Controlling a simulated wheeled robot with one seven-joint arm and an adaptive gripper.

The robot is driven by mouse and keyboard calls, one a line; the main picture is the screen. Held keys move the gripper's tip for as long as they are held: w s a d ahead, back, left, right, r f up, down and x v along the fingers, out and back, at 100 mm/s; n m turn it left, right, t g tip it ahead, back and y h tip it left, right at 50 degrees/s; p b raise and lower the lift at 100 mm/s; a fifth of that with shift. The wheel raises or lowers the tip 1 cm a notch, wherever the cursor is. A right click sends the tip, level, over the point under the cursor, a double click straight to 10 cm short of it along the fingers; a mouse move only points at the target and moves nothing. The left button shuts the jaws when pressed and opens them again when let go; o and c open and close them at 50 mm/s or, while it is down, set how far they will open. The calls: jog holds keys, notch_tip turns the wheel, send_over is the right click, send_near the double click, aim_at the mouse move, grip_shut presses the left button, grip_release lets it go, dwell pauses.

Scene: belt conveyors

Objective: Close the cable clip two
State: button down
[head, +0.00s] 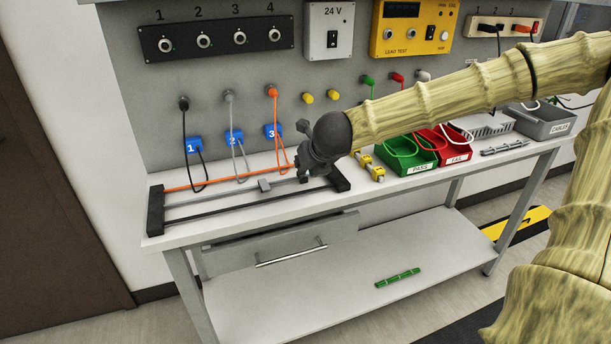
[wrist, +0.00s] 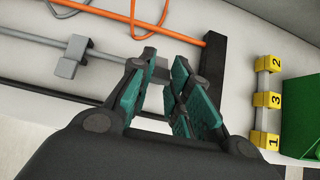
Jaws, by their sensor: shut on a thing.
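A low rack (head: 155,212) on the bench holds an orange, a grey and a black line between two black end bars. A grey clip-like block (head: 264,186) sits on the grey line; it also shows in the wrist view (wrist: 74,57). My gripper (head: 304,177) is at the rack's right end, over the grey line. In the wrist view, my gripper (wrist: 160,88) has its teal-padded fingers close around a second grey block (wrist: 160,68), partly hidden by them. Neither grey block shows a number. Whether the held block is open or closed cannot be told.
Blue tags 1, 2 (head: 234,138) and 3 hang by the panel with their cables. Yellow pieces (wrist: 266,99) numbered 2, 3 and 1 lie right of the rack, beside the green PASS bin (head: 408,152) and red FAIL bin (head: 447,145). The front bench strip is clear.

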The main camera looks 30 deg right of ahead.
jog(key=shift+s+a+f+t+b, duration=0.1)
jog(key=shift+s+f+t+b, duration=0.15)
jog(key=shift+f+t+b, duration=0.45)
jog(key=shift+s+f+t+b, duration=0.2)
jog(key=shift+t+b, duration=0.2)
jog(key=shift+b, duration=0.6)
jog(key=t+b, duration=0.1)
jog(key=t+h+b, duration=0.1)
jog(key=b, duration=0.1)
jog(key=shift+s+f, duration=0.25)
jog(key=shift+f, duration=0.15)
jog(key=c, duration=1.3)
grip_release()
jog(key=shift+s, duration=0.1)
jog(key=shift+r, duration=0.2)
jog(key=shift+r, duration=4.8)
